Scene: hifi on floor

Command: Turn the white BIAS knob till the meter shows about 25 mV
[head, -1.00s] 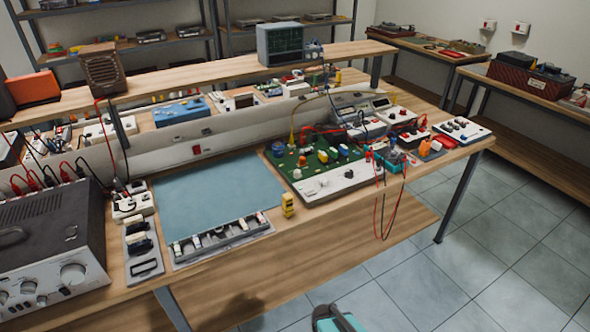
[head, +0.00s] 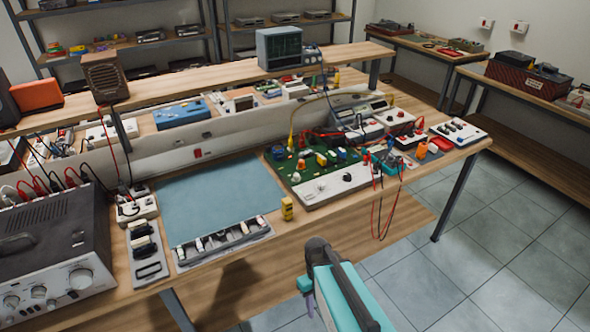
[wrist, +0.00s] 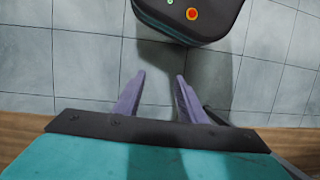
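A green circuit board (head: 303,165) with a white front panel (head: 325,191) lies on the bench. A dark knob (head: 347,177) shows on that panel; a white BIAS knob cannot be made out for sure at this size. A grey instrument with a display (head: 358,108) stands behind the board and may be the meter; no reading is legible. My gripper's purple fingers are apart and empty in the wrist view (wrist: 160,76), with floor behind them. In the head view my teal arm is in front of the bench, apart from the board, with the fingers mostly hidden.
A blue-grey mat (head: 210,195) and a tray of small parts (head: 222,243) lie to the left. Red and black leads (head: 378,215) hang over the bench's front edge at right. The floor (head: 440,265) right of the bench is clear.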

